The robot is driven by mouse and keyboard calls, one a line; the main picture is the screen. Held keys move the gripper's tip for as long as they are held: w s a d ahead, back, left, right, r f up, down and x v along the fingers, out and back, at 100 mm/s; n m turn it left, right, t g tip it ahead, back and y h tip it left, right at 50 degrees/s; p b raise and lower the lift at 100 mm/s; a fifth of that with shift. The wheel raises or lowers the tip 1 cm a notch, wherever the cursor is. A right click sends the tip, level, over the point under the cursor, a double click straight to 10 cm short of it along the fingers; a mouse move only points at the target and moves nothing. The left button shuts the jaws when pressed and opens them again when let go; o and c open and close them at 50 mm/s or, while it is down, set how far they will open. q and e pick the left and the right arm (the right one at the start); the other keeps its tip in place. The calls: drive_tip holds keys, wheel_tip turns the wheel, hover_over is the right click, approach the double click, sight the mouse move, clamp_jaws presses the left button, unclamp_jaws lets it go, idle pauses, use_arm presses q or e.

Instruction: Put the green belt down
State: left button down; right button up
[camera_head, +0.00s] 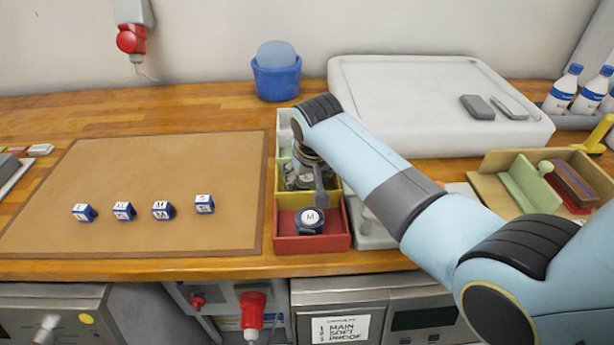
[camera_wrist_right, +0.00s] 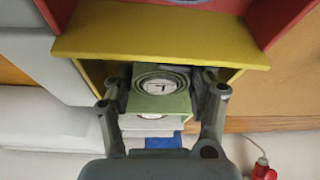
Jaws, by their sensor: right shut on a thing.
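A rolled green belt with a white label marked L (camera_wrist_right: 160,102) sits between the fingers of my right gripper (camera_wrist_right: 160,90) in the wrist view. The right gripper is shut on it. In the head view my right gripper (camera_head: 304,182) points down into the yellow bin (camera_head: 334,199), and the belt is mostly hidden by it. I cannot tell whether the belt touches the bin floor. My left gripper is not in view.
The red bin (camera_head: 284,243) in front holds a navy roll marked M (camera_head: 309,219). A pale bin (camera_head: 284,132) is behind. A wooden box (camera_head: 490,165) stands to the right.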

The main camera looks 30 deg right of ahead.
drive_tip(key=shift+f, duration=0.15)
drive_tip(key=o, duration=1.2)
drive_tip(key=shift+o, duration=0.2)
drive_tip(key=shift+s+r, duration=0.1)
drive_tip(key=shift+r, duration=0.4)
drive_tip(key=v, duration=1.1)
drive_tip(key=shift+s+a+r, duration=0.1)
drive_tip(key=shift+s+a, duration=0.05)
